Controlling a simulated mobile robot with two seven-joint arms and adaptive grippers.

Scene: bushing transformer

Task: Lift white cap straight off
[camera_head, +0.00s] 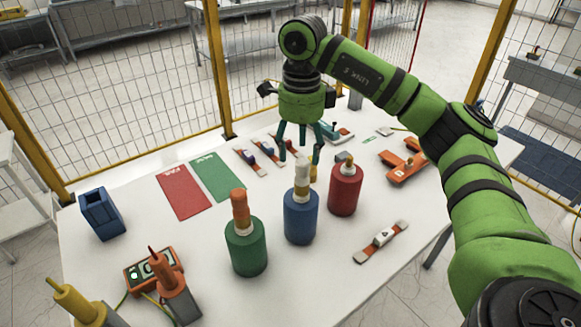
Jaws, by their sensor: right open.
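The white cap (302,170) tops the blue cylinder (300,217), which stands upright near the middle of the table, with a yellowish band under the cap. My right gripper (299,158) points down from above, with its dark green fingers spread open. In the picture, the cap's top lies between the fingertips. I cannot tell whether the fingers are around the cap or just behind it, and no contact is clear. My left gripper is not in view.
A green cylinder with an orange top (246,245) and a red cylinder (345,188) stand close on either side. Red (183,192) and green (218,176) mats lie behind left. A blue holder (102,213), an orange meter (154,270) and a strip (381,242) are also on the table (320,290).

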